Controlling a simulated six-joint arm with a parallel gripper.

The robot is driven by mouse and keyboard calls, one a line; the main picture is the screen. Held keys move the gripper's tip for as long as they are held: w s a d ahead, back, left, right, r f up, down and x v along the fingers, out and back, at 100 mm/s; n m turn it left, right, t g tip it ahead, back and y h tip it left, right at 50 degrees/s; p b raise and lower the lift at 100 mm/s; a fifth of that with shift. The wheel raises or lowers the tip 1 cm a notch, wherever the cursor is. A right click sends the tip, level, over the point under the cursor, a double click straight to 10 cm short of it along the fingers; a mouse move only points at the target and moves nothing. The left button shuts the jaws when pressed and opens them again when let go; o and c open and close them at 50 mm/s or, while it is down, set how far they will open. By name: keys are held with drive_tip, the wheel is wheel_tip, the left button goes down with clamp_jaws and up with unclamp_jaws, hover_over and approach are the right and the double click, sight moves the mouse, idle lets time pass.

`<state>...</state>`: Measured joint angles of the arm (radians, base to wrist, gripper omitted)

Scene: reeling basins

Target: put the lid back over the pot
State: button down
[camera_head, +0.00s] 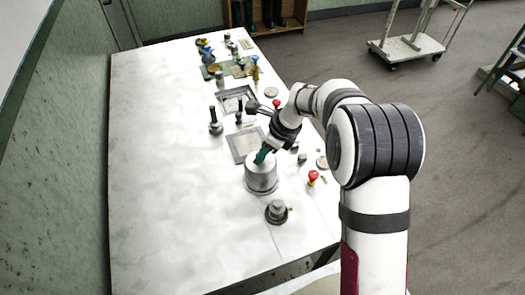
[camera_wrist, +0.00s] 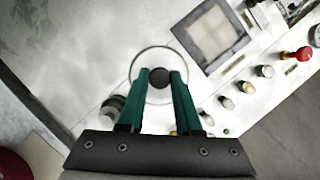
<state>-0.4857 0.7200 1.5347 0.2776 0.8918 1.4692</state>
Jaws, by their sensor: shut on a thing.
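A silvery cylindrical pot (camera_head: 261,184) stands on the white worktop in the head view. My gripper (camera_head: 262,157) reaches down over its top. In the wrist view my gripper (camera_wrist: 158,74) is shut on the dark round knob of the lid (camera_wrist: 142,92), which shows as a pale disc with a thin rim. The knob sits between the two green fingers. In the head view the lid is too small to tell from the pot's top. I cannot tell whether the lid rests on the rim or hangs just above it.
A grey stepped round fixture (camera_head: 277,212) stands in front of the pot. A red-topped knob (camera_head: 312,178) is to the right, and a square panel (camera_head: 245,145) lies behind. Several small items stand farther back. The worktop (camera_head: 165,190) on the left is clear.

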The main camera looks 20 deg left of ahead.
drive_tip(key=shift+f, duration=0.1)
idle(0.3)
drive_tip(key=c, duration=0.5)
unclamp_jaws()
drive_tip(key=o, duration=0.5)
drive_tip(key=shift+c, duration=0.2)
drive_tip(key=shift+r, duration=3.5)
